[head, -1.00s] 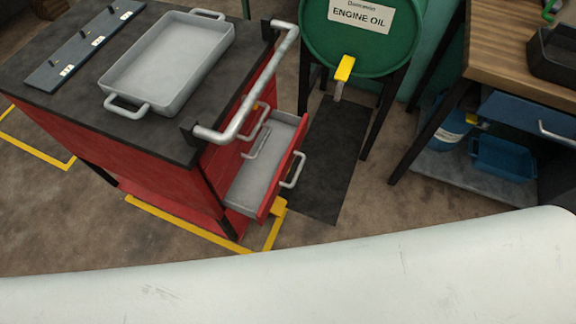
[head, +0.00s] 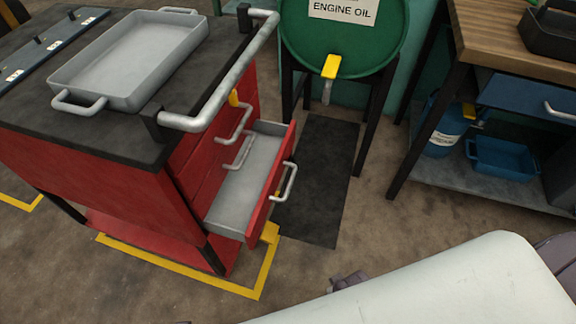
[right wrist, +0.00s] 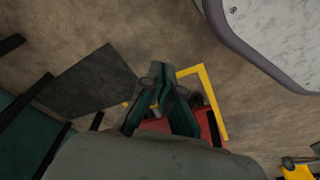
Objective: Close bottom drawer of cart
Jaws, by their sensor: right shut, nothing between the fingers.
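The red cart (head: 110,185) with a dark top stands at the left in the head view. Its bottom drawer (head: 240,185) is pulled out to the right, and its grey inside looks empty. The drawer's front carries a grey handle (head: 287,183). The drawers above it look closed. My right gripper (right wrist: 162,82) is shut and empty in the right wrist view, pointing away from the camera. Part of the red cart (right wrist: 185,122) shows behind its fingers, largely hidden. I cannot tell whether they touch it. My left gripper is not in view.
A grey tray (head: 130,60) sits on the cart top, beside a grey push bar (head: 225,90). A green engine oil drum (head: 345,40) on a black stand is behind the drawer. A wooden-topped workbench (head: 500,45) stands at right.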

